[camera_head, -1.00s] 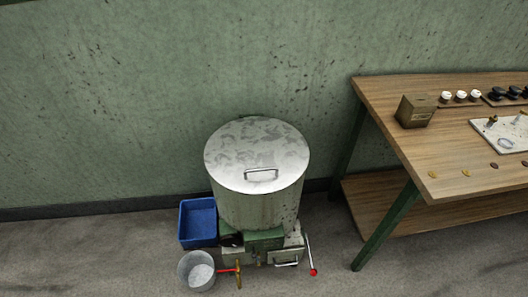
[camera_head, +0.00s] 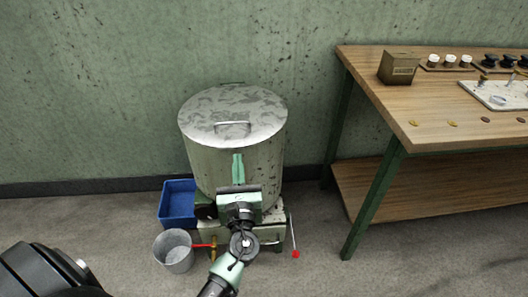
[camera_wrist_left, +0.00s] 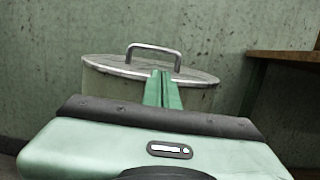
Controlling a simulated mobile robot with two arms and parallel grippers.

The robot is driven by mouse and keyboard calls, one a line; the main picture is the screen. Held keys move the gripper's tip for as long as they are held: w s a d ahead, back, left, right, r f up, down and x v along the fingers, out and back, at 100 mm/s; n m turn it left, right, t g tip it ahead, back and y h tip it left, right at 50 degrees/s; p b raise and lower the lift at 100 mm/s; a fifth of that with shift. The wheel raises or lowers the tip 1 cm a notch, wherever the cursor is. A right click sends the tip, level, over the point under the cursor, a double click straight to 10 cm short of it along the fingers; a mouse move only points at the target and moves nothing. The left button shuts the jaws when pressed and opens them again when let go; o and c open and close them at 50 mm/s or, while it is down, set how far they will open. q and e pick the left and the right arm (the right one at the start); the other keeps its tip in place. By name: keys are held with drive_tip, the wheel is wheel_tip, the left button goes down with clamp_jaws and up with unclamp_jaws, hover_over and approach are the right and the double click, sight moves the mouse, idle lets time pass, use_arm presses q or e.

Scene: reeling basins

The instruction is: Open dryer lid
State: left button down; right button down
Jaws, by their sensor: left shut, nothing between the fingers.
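The dryer is a grey metal drum (camera_head: 215,165) on a green and white base. Its round, mottled lid (camera_head: 210,105) lies flat and closed on top, with a metal bar handle (camera_head: 233,128) near the front rim. My left gripper (camera_head: 238,160) is in front of the drum, its green fingers together and empty, pointing up just below the handle in the picture. In the left wrist view, the fingertips (camera_wrist_left: 163,76) show below the arched handle (camera_wrist_left: 153,50), with the lid (camera_wrist_left: 110,66) edge-on behind them. I cannot see contact with the handle. My right gripper is out of view.
A blue bin (camera_head: 178,203) and a metal bucket (camera_head: 173,250) stand left of the dryer. A red-tipped lever (camera_head: 294,240) sticks out at its right. A wooden workbench (camera_head: 440,120) with small items stands to the right. The green wall is close behind.

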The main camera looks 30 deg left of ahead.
sight(236, 140)
use_arm(q)
drive_tip(key=x, duration=1)
drive_tip(key=shift+a, duration=0.1)
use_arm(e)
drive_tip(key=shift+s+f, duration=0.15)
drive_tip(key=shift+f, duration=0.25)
use_arm(q)
drive_tip(key=shift+p, duration=0.3)
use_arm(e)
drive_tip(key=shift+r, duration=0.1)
